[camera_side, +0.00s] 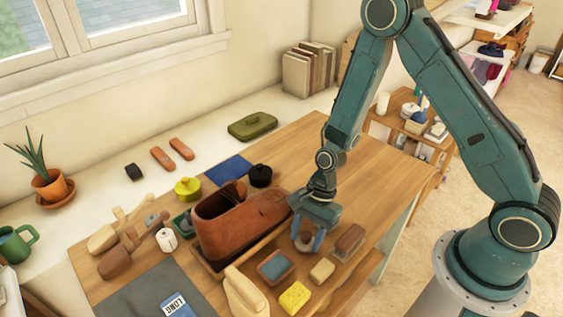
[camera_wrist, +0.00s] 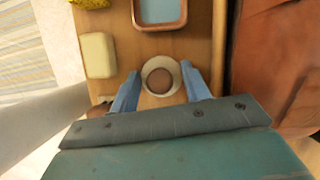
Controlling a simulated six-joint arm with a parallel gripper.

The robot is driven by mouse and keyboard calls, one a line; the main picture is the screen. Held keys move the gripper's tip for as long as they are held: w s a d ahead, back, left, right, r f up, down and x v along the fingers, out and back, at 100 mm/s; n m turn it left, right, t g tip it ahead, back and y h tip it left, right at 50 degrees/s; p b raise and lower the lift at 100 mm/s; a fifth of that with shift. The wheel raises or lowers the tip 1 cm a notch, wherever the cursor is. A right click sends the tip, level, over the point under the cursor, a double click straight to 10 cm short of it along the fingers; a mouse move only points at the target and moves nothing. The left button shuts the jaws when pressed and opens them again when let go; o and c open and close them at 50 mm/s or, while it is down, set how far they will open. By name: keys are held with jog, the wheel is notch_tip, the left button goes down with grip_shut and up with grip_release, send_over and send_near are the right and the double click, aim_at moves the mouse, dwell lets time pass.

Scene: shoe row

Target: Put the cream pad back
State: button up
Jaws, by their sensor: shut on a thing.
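The cream pad, a round cream disc with a brown round knob (camera_wrist: 159,80), sits between the blue fingers of my gripper (camera_wrist: 160,78) in the wrist view. My gripper (camera_side: 306,243) is shut on it, low over the wooden table, right of the brown leather shoe. In the side view the brown knob (camera_side: 304,239) shows between the fingers; most of the disc is hidden. I cannot tell whether the disc touches the table.
A blue-topped brown tray (camera_side: 276,267), a pale block (camera_side: 322,271), a yellow sponge (camera_side: 295,297) and a brush (camera_side: 349,241) lie close to my gripper. The brown shoe (camera_side: 235,230) stands to the left in a wooden tray. The table (camera_side: 345,165) behind is clear.

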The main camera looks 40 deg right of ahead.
jog(key=shift+f, duration=0.25)
jog(key=o, duration=1.2)
jog(key=shift+r, duration=0.1)
jog(key=v, duration=1.3)
jog(key=shift+d+r, duration=0.15)
jog(key=shift+r, duration=0.15)
jog(key=shift+r, duration=0.1)
